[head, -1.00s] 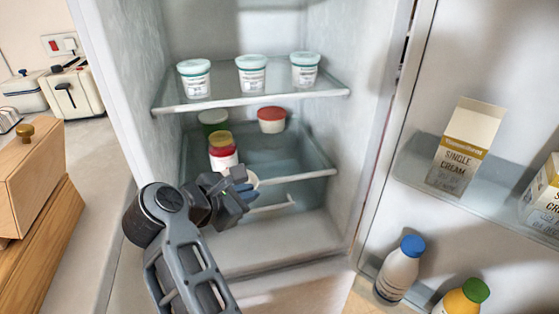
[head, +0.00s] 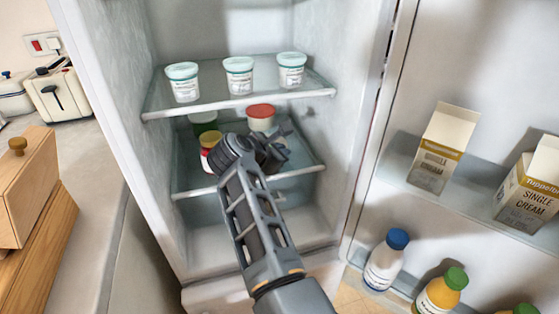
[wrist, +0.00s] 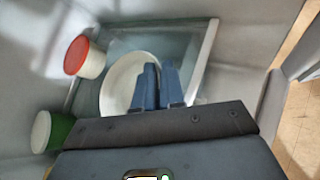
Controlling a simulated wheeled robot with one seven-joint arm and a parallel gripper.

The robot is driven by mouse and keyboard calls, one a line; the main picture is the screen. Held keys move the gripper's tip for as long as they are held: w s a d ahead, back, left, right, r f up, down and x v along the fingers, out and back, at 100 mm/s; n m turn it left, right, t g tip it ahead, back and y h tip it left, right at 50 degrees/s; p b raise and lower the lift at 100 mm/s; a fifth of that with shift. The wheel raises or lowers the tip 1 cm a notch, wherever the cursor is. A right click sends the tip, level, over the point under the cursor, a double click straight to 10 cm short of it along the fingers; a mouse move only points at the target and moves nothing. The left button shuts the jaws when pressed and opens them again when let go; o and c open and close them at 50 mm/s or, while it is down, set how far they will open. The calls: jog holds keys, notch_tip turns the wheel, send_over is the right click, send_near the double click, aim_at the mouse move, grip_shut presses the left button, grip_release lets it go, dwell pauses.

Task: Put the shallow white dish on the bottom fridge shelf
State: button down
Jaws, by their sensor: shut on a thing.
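My gripper (head: 275,148) is inside the fridge, above the lower glass shelf (head: 300,168). In the wrist view its blue fingers (wrist: 157,88) are close together on the near right part of the shallow white dish (wrist: 122,78). The dish looks round and lies over the glass shelf (wrist: 207,60). I cannot tell whether it touches the shelf. In the head view my arm and gripper hide the dish.
On that shelf stand a red-lidded tub (head: 260,118), close beside the dish in the wrist view, a green tub (head: 203,123) and a yellow-lidded jar (head: 208,157). Three white tubs (head: 238,76) stand on the upper shelf (head: 240,102). The open door (head: 500,70) holds cartons and bottles.

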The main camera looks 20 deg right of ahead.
jog(key=shift+s+a+f, duration=0.1)
jog(key=shift+f, duration=1.45)
jog(key=c, duration=1.2)
grip_release()
jog(key=shift+c, duration=0.2)
jog(key=v, duration=1.2)
jog(key=shift+b, duration=0.35)
